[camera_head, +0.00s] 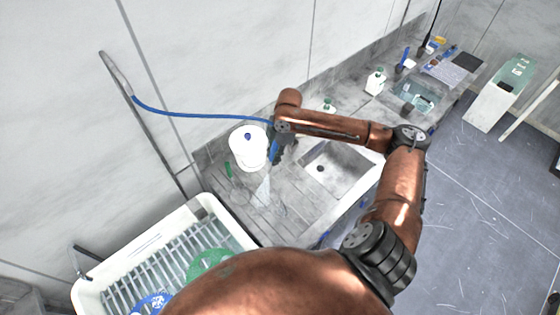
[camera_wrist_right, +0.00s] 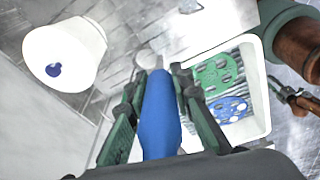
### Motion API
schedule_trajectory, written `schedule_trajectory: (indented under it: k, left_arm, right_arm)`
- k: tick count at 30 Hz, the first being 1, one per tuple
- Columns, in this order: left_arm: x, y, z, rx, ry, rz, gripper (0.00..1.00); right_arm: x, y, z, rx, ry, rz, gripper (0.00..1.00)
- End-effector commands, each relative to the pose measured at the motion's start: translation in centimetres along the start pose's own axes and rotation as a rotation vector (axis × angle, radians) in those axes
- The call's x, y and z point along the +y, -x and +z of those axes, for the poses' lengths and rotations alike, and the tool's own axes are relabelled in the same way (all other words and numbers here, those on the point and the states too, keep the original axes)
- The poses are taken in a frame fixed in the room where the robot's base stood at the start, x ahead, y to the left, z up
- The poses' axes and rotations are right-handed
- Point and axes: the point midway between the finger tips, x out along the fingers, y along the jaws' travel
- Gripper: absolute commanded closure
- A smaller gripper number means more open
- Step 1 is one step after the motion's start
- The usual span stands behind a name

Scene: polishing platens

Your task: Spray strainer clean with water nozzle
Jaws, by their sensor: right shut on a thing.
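My right gripper (camera_head: 274,158) is shut on the blue water nozzle (camera_wrist_right: 160,115), which lies between its two dark fingers in the right wrist view. A blue hose (camera_head: 195,115) runs from it to a bent pipe at the wall. A pale, faint streak (camera_head: 263,190) shows below the nozzle over the counter; I cannot tell whether it is water. I cannot pick out the strainer with certainty. A white tub (camera_head: 88,292) with grey bars holds a green disc (camera_wrist_right: 215,72) and a blue disc (camera_wrist_right: 228,108). My left gripper (camera_wrist_right: 292,97) shows small at the right wrist view's right edge; its opening is unclear.
An empty sink (camera_head: 335,170) lies to the right, with soap bottles (camera_head: 375,82) behind. A green-handled tool (camera_head: 229,170) lies near the bucket. My right arm crosses above the sink.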

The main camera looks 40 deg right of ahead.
Motion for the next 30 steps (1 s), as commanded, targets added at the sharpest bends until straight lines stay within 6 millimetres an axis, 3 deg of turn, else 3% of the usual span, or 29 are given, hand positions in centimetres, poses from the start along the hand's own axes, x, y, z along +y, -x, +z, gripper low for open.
schedule_trajectory:
  k: [30]
  left_arm:
    - [0.0, -0.3, 0.0, 0.000, 0.000, 0.000, 0.60]
  right_arm:
    - [11.3, -1.2, -3.0, 0.000, 0.000, 0.001, 1.00]
